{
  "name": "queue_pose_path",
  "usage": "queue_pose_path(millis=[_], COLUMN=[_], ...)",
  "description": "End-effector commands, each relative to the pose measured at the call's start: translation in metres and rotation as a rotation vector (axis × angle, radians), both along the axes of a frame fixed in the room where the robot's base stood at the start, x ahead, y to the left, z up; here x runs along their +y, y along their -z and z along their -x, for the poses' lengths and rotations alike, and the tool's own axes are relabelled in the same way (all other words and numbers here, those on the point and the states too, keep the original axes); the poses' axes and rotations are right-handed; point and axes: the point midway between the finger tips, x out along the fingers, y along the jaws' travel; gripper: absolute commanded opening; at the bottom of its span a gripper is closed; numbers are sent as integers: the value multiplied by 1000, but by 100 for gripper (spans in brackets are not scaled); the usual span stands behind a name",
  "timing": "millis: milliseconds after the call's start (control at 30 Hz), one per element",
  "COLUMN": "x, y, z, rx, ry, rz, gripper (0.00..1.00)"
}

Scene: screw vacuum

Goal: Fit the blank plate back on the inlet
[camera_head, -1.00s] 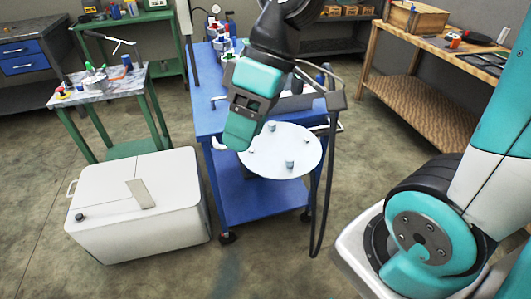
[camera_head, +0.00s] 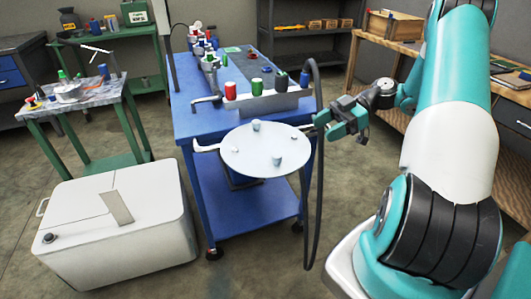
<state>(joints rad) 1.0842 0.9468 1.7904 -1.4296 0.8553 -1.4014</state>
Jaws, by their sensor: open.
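A round pale plate (camera_head: 265,152) with a few small raised knobs is held level at the front of the blue cart; it may be the blank plate, but I cannot be sure. A flat beige rectangular piece (camera_head: 117,207) lies on top of a white box-shaped unit (camera_head: 65,200) on the floor. I cannot tell which part is the inlet. My gripper (camera_head: 328,126) is open at the right of the round plate, close to a dark hanging hose (camera_head: 312,190). I see nothing held between its fingers.
The blue cart (camera_head: 190,125) carries red, green and dark cylinders. A white handle (camera_head: 205,147) sticks out left of the round plate. A green-legged table (camera_head: 75,105) stands at left and a wooden bench (camera_head: 370,70) at right. Bare floor lies in front.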

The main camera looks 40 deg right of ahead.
Motion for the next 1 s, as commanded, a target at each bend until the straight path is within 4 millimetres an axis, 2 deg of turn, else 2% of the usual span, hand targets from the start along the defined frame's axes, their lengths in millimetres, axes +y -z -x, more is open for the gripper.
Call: queue_pose_path(millis=[100, 300, 633, 900, 1000], x=[28, 66, 93, 126, 130], y=[11, 27, 40, 56, 59], z=[-8, -19, -29, -40, -42], rx=[5, 6, 6, 7, 5], ry=[-3, -4, -2, -1, 1], rz=[-5, -3, -2, -2, -1], gripper=[58, 58, 58, 58, 58])
